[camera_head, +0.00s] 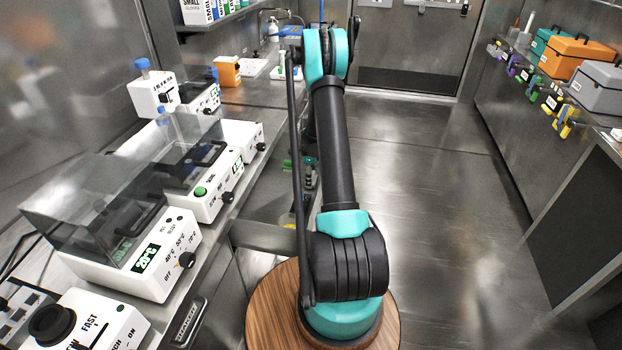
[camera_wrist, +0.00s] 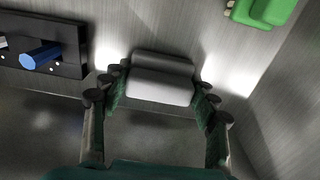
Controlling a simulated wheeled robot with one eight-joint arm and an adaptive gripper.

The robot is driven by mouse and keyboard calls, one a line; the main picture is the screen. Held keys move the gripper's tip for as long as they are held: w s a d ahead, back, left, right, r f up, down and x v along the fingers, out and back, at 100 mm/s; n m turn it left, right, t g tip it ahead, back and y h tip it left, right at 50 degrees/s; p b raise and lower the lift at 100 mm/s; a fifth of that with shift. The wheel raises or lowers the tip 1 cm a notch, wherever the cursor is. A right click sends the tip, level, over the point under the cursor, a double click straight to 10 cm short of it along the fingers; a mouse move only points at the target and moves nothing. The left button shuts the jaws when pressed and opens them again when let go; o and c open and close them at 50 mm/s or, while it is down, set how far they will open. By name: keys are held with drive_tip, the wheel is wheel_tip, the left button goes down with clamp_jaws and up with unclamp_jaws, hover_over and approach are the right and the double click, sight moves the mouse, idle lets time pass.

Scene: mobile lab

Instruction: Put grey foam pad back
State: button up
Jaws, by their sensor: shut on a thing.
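The grey foam pad (camera_wrist: 160,88) shows in the middle of the wrist view as a soft-edged block, pale grey on the near face and darker along the back. My gripper (camera_wrist: 158,84) has its dark green-and-black fingers on the pad's left and right sides and is shut on it. The wrist view does not show clearly whether the pad touches the metal surface behind it. In the head view I cannot make out the pad; my arm stands in the middle of the picture.
In the wrist view a black holder (camera_wrist: 70,72) with a blue cylinder (camera_wrist: 40,56) is at left, and a green object (camera_wrist: 265,10) at upper right. In the head view, white lab devices (camera_head: 130,265) line the left bench; toolboxes (camera_head: 578,57) stand at right. The floor (camera_head: 440,220) between is clear.

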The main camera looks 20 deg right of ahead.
drive_tip(key=shift+f, duration=0.15)
drive_tip(key=o, duration=1.2)
wheel_tip(320, 180, up, 12)
drive_tip(key=s+a+r+n+t, duration=0.1)
drive_tip(key=s+a+r+n, duration=0.5)
drive_tip(key=s+r, duration=0.15)
drive_tip(key=s+a+r+n+t, duration=0.1)
drive_tip(key=s+a+n, duration=0.2)
drive_tip(key=s+n, duration=0.3)
drive_tip(key=s+a+r+n+t, duration=0.1)
drive_tip(key=s+a+n, duration=0.2)
drive_tip(key=s+n, duration=0.3)
drive_tip(key=s+a+r+n+t, duration=0.1)
drive_tip(key=s+a+n, duration=0.3)
drive_tip(key=s, duration=1)
drive_tip(key=shift+s+r+n, duration=0.15)
drive_tip(key=shift+r+n, duration=0.1)
drive_tip(key=shift+n, duration=1.05)
